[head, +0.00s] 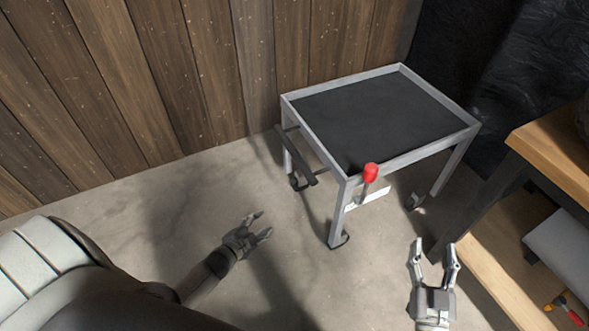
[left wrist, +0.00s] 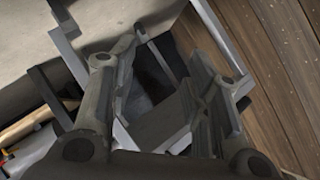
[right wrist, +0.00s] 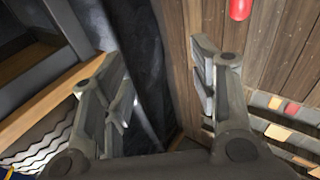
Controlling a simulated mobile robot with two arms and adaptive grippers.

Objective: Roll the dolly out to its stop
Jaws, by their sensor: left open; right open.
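The dolly (head: 312,155) is a grey metal frame cart with a dark top (head: 370,120), standing on small casters against the plank wall. A dark bar handle (head: 296,156) sits on its left side. A red knob (head: 370,173) on a short stem stands at its front edge, above a white label plate (head: 368,198). My left gripper (head: 264,225) is open and empty, in front of and left of the dolly, apart from it. The dolly's frame (left wrist: 212,35) shows beyond its fingers in the left wrist view. My right gripper (head: 434,245) is open and empty, right of the dolly's front leg.
A wooden workbench (head: 553,137) with a lower shelf (head: 500,265) stands at the right, close to my right gripper. A dark crumpled sheet (head: 530,70) hangs behind it. The plank wall (head: 150,80) closes the back. The concrete floor (head: 180,205) left of the dolly is clear.

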